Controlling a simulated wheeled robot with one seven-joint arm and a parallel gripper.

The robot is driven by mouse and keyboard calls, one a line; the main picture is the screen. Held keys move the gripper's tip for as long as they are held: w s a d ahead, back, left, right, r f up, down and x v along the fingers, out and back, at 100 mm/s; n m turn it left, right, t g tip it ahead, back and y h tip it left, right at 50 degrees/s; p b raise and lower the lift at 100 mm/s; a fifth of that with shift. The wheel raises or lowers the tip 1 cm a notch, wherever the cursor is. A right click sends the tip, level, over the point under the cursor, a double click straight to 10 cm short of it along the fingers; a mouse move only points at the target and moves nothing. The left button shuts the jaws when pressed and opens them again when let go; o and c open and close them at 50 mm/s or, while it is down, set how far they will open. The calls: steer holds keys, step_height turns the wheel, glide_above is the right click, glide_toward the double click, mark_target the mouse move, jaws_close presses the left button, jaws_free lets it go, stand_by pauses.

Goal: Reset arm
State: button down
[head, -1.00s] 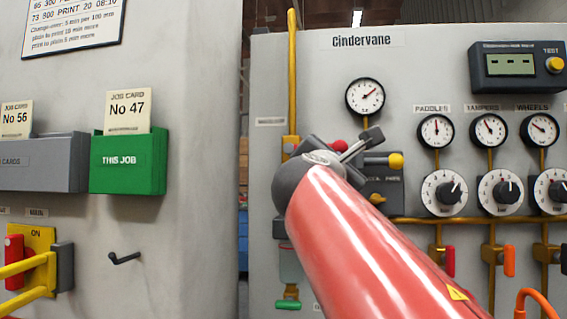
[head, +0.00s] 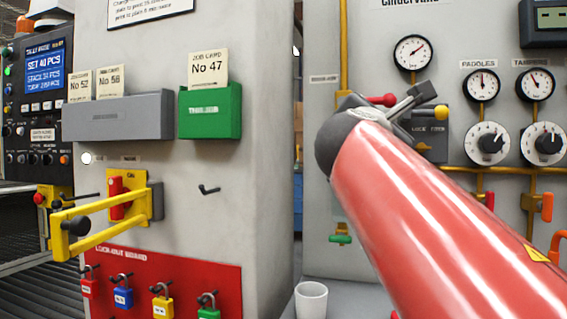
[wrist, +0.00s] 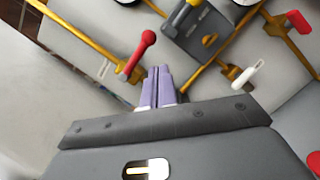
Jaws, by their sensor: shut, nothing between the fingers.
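My red arm reaches up from the lower right in the head view, with its dark grey wrist joint in front of the Cindervane panel. My gripper (wrist: 157,86) shows in the wrist view with its two purple-grey fingers pressed together and nothing between them. It points toward the panel, near a red-knobbed lever (wrist: 142,52) and the dark lock box (wrist: 201,32). The red knob (head: 384,100) and the lock box (head: 431,131) also show behind the wrist in the head view. I cannot tell the exact gap between the fingers and the panel.
A white cup (head: 311,301) is at the bottom. Gauges and dials (head: 487,143) line the right panel.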

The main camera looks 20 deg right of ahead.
steer(key=s+a+f+m+g+y, duration=0.1)
steer(key=a+f+m+g+y, duration=0.15)
steer(key=f, duration=0.75)
steer(key=s+a+f+m+g+y, duration=0.1)
steer(key=s+a+f+m+y, duration=0.2)
steer(key=f, duration=0.6)
steer(key=a+f+m+g+y, duration=0.1)
steer(key=f+m+y, duration=0.3)
steer(key=f, duration=0.6)
steer(key=s+a+f+m+g+y, duration=0.2)
steer(key=s+a+f+m, duration=0.2)
steer(key=f, duration=0.6)
steer(key=s+a+f+m+g+y, duration=0.2)
steer(key=s+a+f+m, duration=0.3)
steer(key=f, duration=0.5)
steer(key=shift+s+a+f+y, duration=0.2)
steer(key=shift+s+a+y, duration=0.35)
steer(key=shift+s, duration=0.55)
